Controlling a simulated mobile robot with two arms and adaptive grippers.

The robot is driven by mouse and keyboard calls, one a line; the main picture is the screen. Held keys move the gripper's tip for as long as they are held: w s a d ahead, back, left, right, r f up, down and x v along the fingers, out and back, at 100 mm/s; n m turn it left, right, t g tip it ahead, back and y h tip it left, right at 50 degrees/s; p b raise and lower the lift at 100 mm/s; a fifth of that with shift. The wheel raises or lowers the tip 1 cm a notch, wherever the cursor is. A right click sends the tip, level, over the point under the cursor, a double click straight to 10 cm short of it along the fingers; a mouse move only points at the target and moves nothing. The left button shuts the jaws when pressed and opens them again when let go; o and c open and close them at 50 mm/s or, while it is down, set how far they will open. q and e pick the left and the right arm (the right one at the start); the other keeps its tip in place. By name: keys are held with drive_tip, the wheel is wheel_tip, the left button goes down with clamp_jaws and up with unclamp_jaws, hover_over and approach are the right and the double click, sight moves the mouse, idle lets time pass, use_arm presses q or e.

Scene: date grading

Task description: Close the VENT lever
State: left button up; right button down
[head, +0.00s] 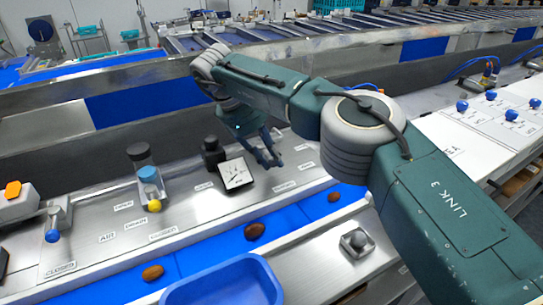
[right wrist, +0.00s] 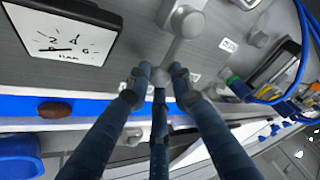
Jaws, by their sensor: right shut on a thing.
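My right gripper (head: 268,158) reaches down to the metal panel, just right of a square dial gauge (head: 235,173). In the right wrist view its fingers (right wrist: 160,80) are shut around the lower end of a grey lever (right wrist: 173,50). My left gripper is not in view.
The gauge (right wrist: 62,32) is close beside the fingers. Brown dates (head: 254,231) lie on a blue belt (head: 205,252) in front, with a blue tray (head: 222,282) nearer.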

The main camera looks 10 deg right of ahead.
drive_tip(key=c, duration=1.7)
unclamp_jaws()
drive_tip(key=shift+a+r, duration=0.1)
drive_tip(key=shift+a, duration=0.1)
drive_tip(key=shift+o, duration=1.1)
drive_tip(key=shift+a, duration=0.2)
drive_tip(key=shift+d, duration=0.25)
